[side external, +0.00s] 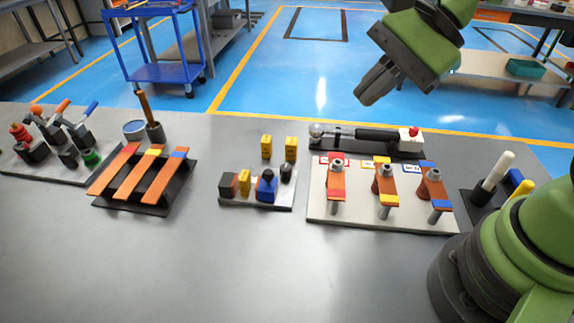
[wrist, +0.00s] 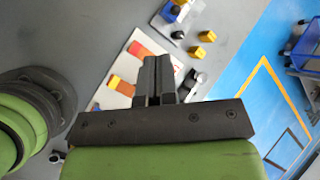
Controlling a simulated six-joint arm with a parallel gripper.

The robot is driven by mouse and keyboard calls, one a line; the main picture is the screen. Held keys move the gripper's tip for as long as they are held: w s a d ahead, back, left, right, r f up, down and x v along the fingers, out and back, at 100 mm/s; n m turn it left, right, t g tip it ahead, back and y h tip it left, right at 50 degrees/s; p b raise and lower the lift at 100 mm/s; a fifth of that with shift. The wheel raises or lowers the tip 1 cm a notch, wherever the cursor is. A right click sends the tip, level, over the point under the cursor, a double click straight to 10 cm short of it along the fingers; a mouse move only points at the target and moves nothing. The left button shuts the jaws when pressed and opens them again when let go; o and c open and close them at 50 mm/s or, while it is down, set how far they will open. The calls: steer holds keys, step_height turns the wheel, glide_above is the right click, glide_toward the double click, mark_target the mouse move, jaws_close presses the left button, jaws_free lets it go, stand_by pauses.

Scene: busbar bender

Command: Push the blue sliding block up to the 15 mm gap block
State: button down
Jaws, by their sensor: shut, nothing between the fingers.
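The blue sliding block (side external: 266,189) stands on a small grey plate (side external: 283,202); its top edge also shows in the wrist view (wrist: 181,3). A yellow gap block (side external: 245,183) stands just left of it on the plate, beside a dark block with an orange face (side external: 228,187). I cannot tell if blue and yellow touch. Two more yellow blocks, one (side external: 266,146) and another (side external: 291,148), stand on the table behind the plate. No size marking is readable. My gripper (side external: 363,98) is shut and empty, raised well above the table, right of the plate; its fingers show in the wrist view (wrist: 158,62).
A black knob (side external: 286,173) stands at the plate's right end. Right of it is a pale board (side external: 345,217) with posts and colored strips, a long-handled tool (side external: 365,135) behind. A black rack with orange bars (side external: 145,175) lies left. Table in front is clear.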

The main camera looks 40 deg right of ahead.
steer(key=w+d+f+m, duration=0.2)
steer(key=w+f+m, duration=0.2)
steer(key=f+m, duration=0.35)
glide_toward(271, 182)
steer(key=f, duration=0.3)
steer(key=shift+s+d+f+m, duration=0.1)
steer(key=shift+s+d+m, duration=0.15)
steer(key=shift+d+m, duration=0.15)
steer(key=w+a, duration=0.1)
steer(key=w+a+f, duration=0.1)
steer(key=shift+a, duration=0.35)
steer(key=shift+w+a+f, duration=0.1)
steer(key=shift+w+a, duration=0.15)
steer(key=shift+a, duration=0.15)
steer(key=shift+w+a, duration=0.95)
steer(key=shift+a, duration=0.05)
steer(key=shift+d, duration=0.1)
